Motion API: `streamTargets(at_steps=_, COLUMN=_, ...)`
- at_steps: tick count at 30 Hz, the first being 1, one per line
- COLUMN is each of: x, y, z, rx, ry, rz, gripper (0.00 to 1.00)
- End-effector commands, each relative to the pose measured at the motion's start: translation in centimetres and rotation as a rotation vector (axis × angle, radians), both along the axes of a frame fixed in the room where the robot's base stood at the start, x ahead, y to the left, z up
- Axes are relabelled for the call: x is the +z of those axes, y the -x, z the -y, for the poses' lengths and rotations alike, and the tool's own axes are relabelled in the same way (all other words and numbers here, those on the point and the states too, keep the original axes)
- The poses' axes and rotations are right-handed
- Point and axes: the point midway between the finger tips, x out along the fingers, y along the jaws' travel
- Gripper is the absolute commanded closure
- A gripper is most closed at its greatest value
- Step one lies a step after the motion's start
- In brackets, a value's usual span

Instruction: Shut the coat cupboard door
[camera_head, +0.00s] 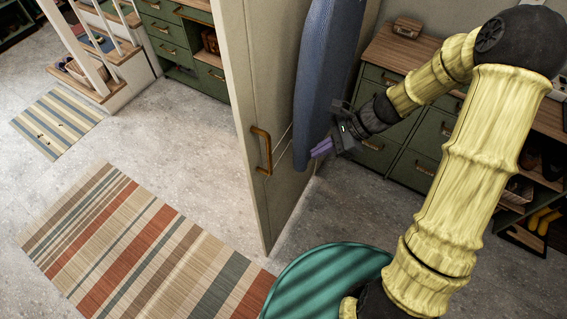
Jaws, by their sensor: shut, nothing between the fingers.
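The coat cupboard door (277,195) is a tall beige panel that stands ajar in the middle of the head view, jutting out over the floor. A brass-coloured bar handle (262,151) is on its face near the left edge. My gripper (314,153), with purple fingers, is shut and empty. It is to the right of the handle, in front of the lower end of a long blue board-like thing (328,70). I cannot tell whether the fingers touch the door or the board. The door's top and the cupboard's inside are out of view.
Green drawer units with wooden tops stand behind at right (384,75) and at upper left (165,40). A striped rug (130,240) lies at lower left, with a smaller mat (57,122) beyond. A round teal thing (320,290) is at bottom.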

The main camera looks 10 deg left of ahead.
Motion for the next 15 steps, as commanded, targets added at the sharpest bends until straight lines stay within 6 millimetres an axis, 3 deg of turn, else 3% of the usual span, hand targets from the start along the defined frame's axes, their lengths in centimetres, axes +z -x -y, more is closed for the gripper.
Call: streamTargets(at_steps=15, x=-5.5, y=1.8, z=-6.0, rx=0.003, ry=-0.002, rz=-0.005, gripper=1.0)
